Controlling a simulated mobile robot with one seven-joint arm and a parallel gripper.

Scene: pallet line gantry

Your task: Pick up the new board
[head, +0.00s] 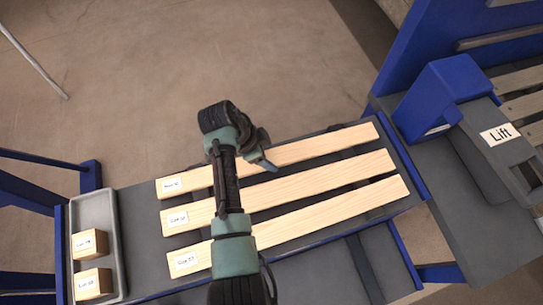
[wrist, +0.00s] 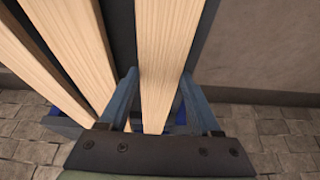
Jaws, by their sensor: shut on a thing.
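Three pale wooden boards lie side by side on a dark bench in the head view: a far one (head: 310,150), a middle one (head: 290,190) and a near one (head: 330,213). Each has a small white label at its left end, too small to read surely, so I cannot tell which is called new. My gripper (head: 262,162) is at the far board, around its middle. In the wrist view my gripper (wrist: 158,90) has its blue fingers on both sides of this board (wrist: 165,50), shut on it. I cannot tell whether it is raised off the bench.
A grey tray (head: 97,208) at the left holds two labelled wooden blocks (head: 90,243). At the right stands a blue and dark grey unit labelled Lift (head: 500,135), with more slats behind it. The dark bench (head: 350,270) is bare in front of the near board.

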